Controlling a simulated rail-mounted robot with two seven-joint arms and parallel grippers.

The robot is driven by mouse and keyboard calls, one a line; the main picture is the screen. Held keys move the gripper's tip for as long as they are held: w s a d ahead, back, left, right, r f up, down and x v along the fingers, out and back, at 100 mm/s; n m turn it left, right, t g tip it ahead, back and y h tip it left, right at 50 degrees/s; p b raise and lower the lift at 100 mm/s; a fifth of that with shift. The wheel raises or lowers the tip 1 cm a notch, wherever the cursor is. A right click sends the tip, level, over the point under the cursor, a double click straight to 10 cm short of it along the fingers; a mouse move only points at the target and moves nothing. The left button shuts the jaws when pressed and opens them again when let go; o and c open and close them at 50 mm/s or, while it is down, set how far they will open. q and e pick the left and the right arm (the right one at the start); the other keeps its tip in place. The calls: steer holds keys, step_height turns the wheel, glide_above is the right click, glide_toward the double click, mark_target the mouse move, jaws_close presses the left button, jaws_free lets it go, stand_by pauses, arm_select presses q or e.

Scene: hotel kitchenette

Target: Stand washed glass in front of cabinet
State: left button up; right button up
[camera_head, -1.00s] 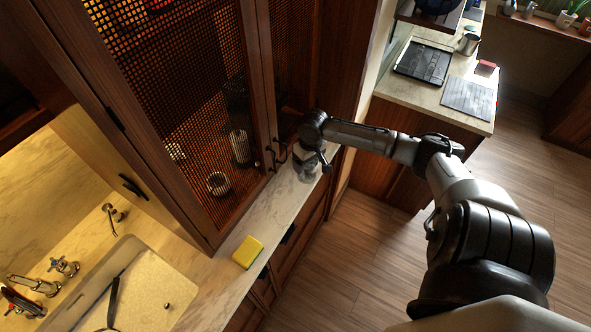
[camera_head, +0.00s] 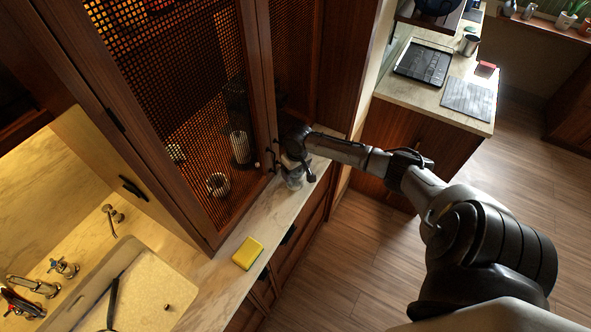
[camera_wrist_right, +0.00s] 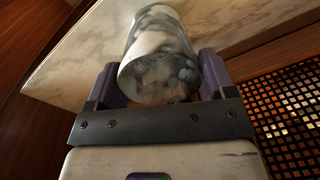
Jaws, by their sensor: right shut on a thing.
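My right gripper (camera_head: 291,165) is over the marble counter (camera_head: 259,226) in front of the dark wooden cabinet (camera_head: 170,100) with mesh doors. In the right wrist view my right gripper (camera_wrist_right: 158,88) is shut on a clear glass (camera_wrist_right: 158,55), with a finger on either side of it. The glass shows small and partly hidden below the gripper in the head view (camera_head: 293,181). It is close to the counter top; I cannot tell whether it touches. The left gripper is not in view.
A yellow sponge (camera_head: 248,253) lies on the counter nearer the sink (camera_head: 150,290). The cabinet door handles (camera_head: 272,160) are close beside my right gripper. The counter between sponge and glass is clear.

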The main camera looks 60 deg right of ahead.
steer(key=o, duration=1.4)
steer(key=shift+r, duration=0.1)
step_height(320, 180, up, 11)
steer(key=s+a+f+n, duration=0.2)
steer(key=s+a+f, duration=0.2)
steer(key=a, duration=0.3)
steer(key=s+a+f+n, duration=0.2)
steer(key=s+a+f, duration=0.1)
steer(key=a, duration=0.4)
steer(key=s+a+f+n, duration=0.2)
steer(key=s+a+f, duration=0.2)
steer(key=a, duration=0.3)
steer(key=s+a+r+t, duration=0.1)
steer(key=s+a, duration=0.2)
steer(key=s+a+r+t, duration=0.1)
steer(key=s+a+r, duration=0.1)
steer(key=s+a, duration=0.1)
steer(key=s+a+r+n+t, duration=0.1)
steer(key=s+a+r, duration=0.1)
steer(key=s+a, duration=0.2)
steer(key=shift+a+r, duration=0.25)
steer(key=shift+a, duration=0.35)
